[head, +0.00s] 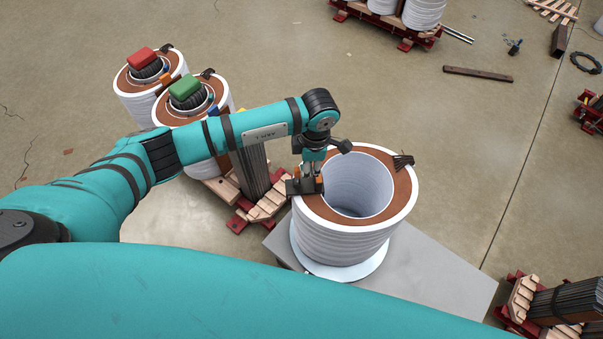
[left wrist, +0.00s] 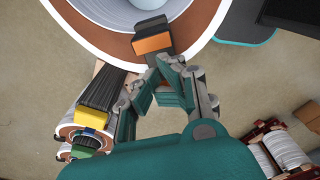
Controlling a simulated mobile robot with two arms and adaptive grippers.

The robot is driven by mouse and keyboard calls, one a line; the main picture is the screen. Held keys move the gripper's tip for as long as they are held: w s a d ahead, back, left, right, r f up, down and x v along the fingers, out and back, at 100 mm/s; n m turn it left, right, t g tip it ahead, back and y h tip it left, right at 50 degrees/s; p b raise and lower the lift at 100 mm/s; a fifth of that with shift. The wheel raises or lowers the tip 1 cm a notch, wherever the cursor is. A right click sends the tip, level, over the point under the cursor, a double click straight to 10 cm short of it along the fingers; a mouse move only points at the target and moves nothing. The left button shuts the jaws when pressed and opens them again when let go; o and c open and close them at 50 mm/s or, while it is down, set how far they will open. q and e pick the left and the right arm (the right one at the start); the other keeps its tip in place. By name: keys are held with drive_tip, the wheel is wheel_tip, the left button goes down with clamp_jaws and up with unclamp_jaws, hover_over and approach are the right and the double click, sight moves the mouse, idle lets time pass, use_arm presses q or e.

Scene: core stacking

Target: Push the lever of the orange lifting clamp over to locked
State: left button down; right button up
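The orange lifting clamp (left wrist: 153,43) sits on the rim of the large white coil (left wrist: 205,12), with dark parts on both sides of its orange face. In the head view the clamp (head: 301,187) is at the near left of the coil's brown top, partly hidden by my gripper. My left gripper (head: 311,170) points down right at the clamp. In the left wrist view its fingertips (left wrist: 158,64) come together just below the orange face, with nothing visible between them. I cannot tell whether they touch it. The lever is not clearly distinguishable. My right gripper is not in view.
The coil (head: 345,243) stands on a grey plate (head: 440,285). Two more white coils with a red block (head: 141,57) and a green block (head: 186,88) stand at the left. A dark core stack (head: 252,170) stands close by on a pallet.

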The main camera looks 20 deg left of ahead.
sight(295, 169)
use_arm(q)
drive_tip(key=shift+s+a+f+b, duration=0.2)
drive_tip(key=shift+s+a+f, duration=0.15)
drive_tip(key=shift+a, duration=0.4)
drive_tip(key=shift+s+a+f+b, duration=0.15)
drive_tip(key=shift+s+a+f, duration=0.1)
drive_tip(key=shift+a+f, duration=0.4)
drive_tip(key=shift+s+a+f+b, duration=0.2)
drive_tip(key=shift+s+a+f, duration=0.1)
drive_tip(key=shift+a, duration=0.6)
drive_tip(key=shift+d, duration=0.15)
drive_tip(key=shift+w+d+b, duration=0.15)
drive_tip(key=shift+d+b, duration=0.15)
drive_tip(key=shift+b, duration=0.1)
drive_tip(key=shift+w+d, duration=0.1)
drive_tip(key=shift+d, duration=0.05)
drive_tip(key=shift+d+r+p, duration=0.2)
drive_tip(key=shift+r+p, duration=1.8)
drive_tip(key=shift+r, duration=1.55)
